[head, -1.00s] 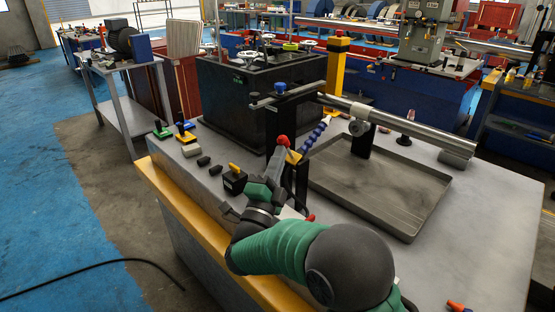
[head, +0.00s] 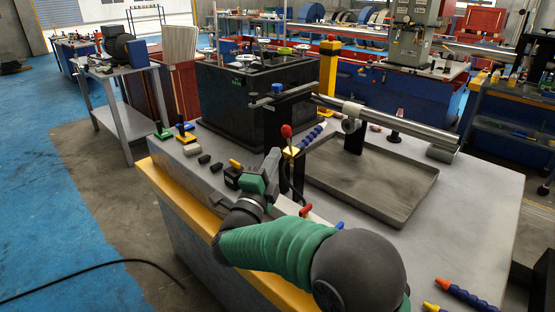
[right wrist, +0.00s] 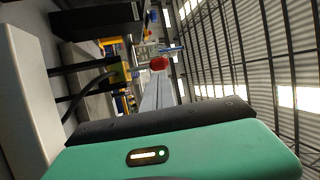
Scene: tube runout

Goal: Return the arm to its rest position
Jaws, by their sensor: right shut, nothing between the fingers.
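My right arm, with green sleeves and a dark round joint, comes in from the bottom right of the head view. My right gripper (head: 271,162) is shut and empty over the grey bench, just left of and below a red-knobbed lever (head: 286,131). The red knob (right wrist: 158,63) also shows in the right wrist view, beyond my gripper's grey fingers (right wrist: 158,92). A gap between the gripper and the lever is hard to judge. My left gripper is not in view.
A metal tube (head: 400,126) lies on supports above a shallow grey tray (head: 418,205). A black box machine (head: 228,100) stands behind my gripper. Small black blocks (head: 216,168) lie to its left. A blue hose nozzle (head: 465,294) lies at the bench's front right.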

